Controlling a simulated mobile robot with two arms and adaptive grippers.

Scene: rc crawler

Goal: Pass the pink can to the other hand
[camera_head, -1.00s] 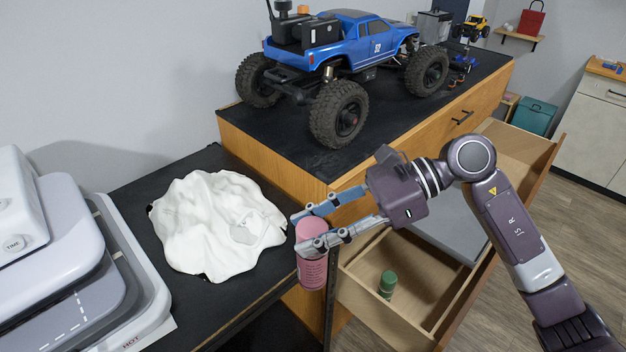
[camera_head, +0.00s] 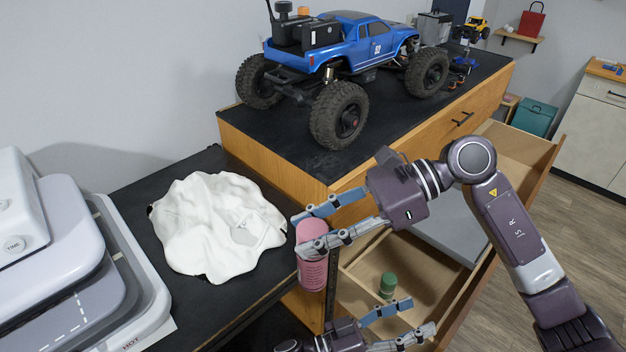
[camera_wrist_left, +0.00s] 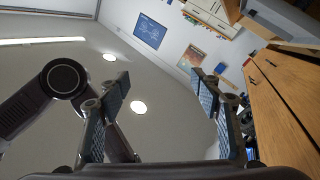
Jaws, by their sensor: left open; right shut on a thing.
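The pink can (camera_head: 312,272) hangs upright in the head view, past the front edge of the black counter. My right gripper (camera_head: 313,231) is shut on it near its top, with a finger on each side. My left gripper (camera_head: 421,315) is low at the bottom edge, below and to the right of the can. It is open and empty, its fingers pointing right. In the left wrist view its two spread fingers (camera_wrist_left: 168,107) have only ceiling and wall between them. The can is not seen there.
An open drawer (camera_head: 362,310) holding a green can (camera_head: 388,284) lies behind my left gripper. A white crumpled cloth (camera_head: 215,225) and a grey machine (camera_head: 80,260) are on the counter at left. A blue RC truck (camera_head: 345,45) stands on the cabinet above.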

